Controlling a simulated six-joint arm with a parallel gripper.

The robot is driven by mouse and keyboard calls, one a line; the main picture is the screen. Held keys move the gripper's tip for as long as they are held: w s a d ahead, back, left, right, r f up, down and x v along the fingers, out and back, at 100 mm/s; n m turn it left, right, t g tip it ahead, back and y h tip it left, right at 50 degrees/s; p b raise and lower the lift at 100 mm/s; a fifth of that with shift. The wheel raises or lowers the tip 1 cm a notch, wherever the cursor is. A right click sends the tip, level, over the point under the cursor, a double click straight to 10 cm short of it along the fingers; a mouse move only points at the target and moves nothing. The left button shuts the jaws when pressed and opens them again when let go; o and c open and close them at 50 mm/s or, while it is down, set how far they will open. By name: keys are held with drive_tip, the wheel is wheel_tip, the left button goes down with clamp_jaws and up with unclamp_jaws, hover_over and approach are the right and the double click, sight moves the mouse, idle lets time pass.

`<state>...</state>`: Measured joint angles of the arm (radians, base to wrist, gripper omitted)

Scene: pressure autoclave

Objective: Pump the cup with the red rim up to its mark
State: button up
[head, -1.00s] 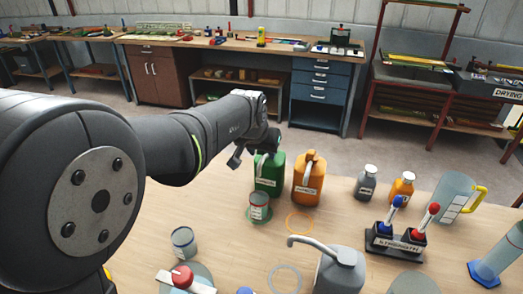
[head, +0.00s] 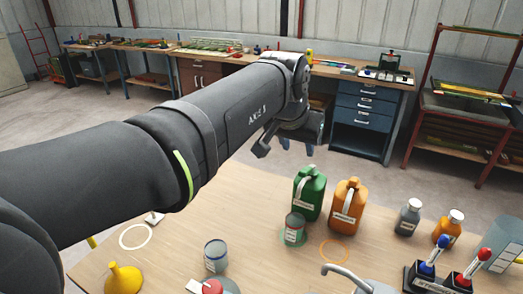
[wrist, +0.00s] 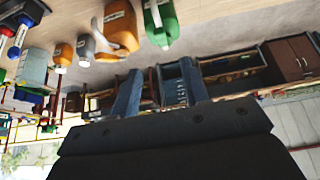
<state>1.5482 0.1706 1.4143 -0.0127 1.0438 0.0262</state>
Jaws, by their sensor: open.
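A small grey-green cup with a reddish rim (head: 294,229) stands on the table in front of the green jug (head: 308,192), left of an orange ring (head: 334,251). A second cup with a bluish rim (head: 215,256) stands nearer and to the left. My gripper (head: 286,148) is raised beyond the jugs, open and empty, apart from both cups. In the wrist view its two fingers (wrist: 160,85) are spread with nothing between them. A red knob (head: 211,287) shows at the bottom edge of the head view; what it belongs to is mostly cut off.
An orange jug (head: 347,206) stands beside the green one. A grey can's spout (head: 345,277) rises at the bottom. A yellow funnel (head: 124,279) is left.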

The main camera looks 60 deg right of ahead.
drive_tip(key=shift+v, duration=1.2)
drive_tip(key=shift+d, duration=0.35)
drive_tip(key=c, duration=0.6)
drive_tip(key=shift+y, duration=0.6)
drive_tip(key=d, duration=0.4)
drive_tip(key=d+r, duration=0.1)
drive_tip(key=d, duration=0.1)
drive_tip(key=shift+d, duration=0.25)
clamp_jaws()
hover_over(306, 169)
wheel_tip(306, 169, down, 9)
drive_tip(key=shift+d+f, duration=0.1)
drive_tip(key=f, duration=0.1)
drive_tip(key=a+f, duration=0.1)
drive_tip(key=shift+f, duration=0.4)
drive_tip(key=shift+a+f, duration=0.2)
drive_tip(key=shift+f, duration=0.2)
